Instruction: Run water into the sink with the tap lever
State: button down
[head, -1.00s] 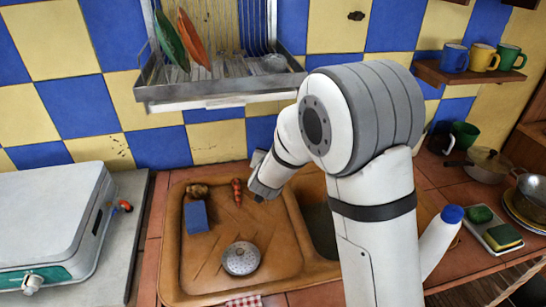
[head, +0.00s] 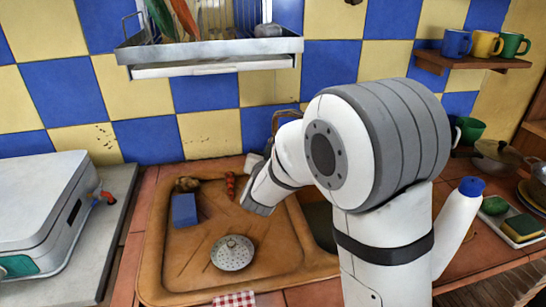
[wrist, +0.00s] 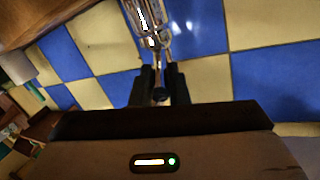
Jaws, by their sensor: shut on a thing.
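The brown sink (head: 158,255) fills the lower middle of the head view, with its darker basin (head: 320,222) partly behind my arm. A curved metal tap (head: 284,116) shows behind my arm by the wall. In the wrist view a shiny metal part of the tap (wrist: 147,18) rises just beyond my gripper (wrist: 160,82). The two dark fingers are close together around a small dark end, which I take for the tap lever (wrist: 159,95). My fingertips are hidden in the head view. I see no running water; most of the basin is hidden.
A dish rack (head: 210,60) hangs above the sink. A blue sponge (head: 184,210), a red-brown item (head: 230,185) and a round metal strainer (head: 232,253) lie on the sink's left side. A white appliance (head: 40,210) stands left; a white bottle (head: 457,225) is right of my arm.

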jog(key=c, duration=1.4)
grip_release()
jog(key=shift+s, duration=0.1)
jog(key=s+a, duration=0.1)
jog(key=s, duration=0.6)
jog(key=shift+s+r, duration=0.3)
jog(key=shift+r, duration=0.05)
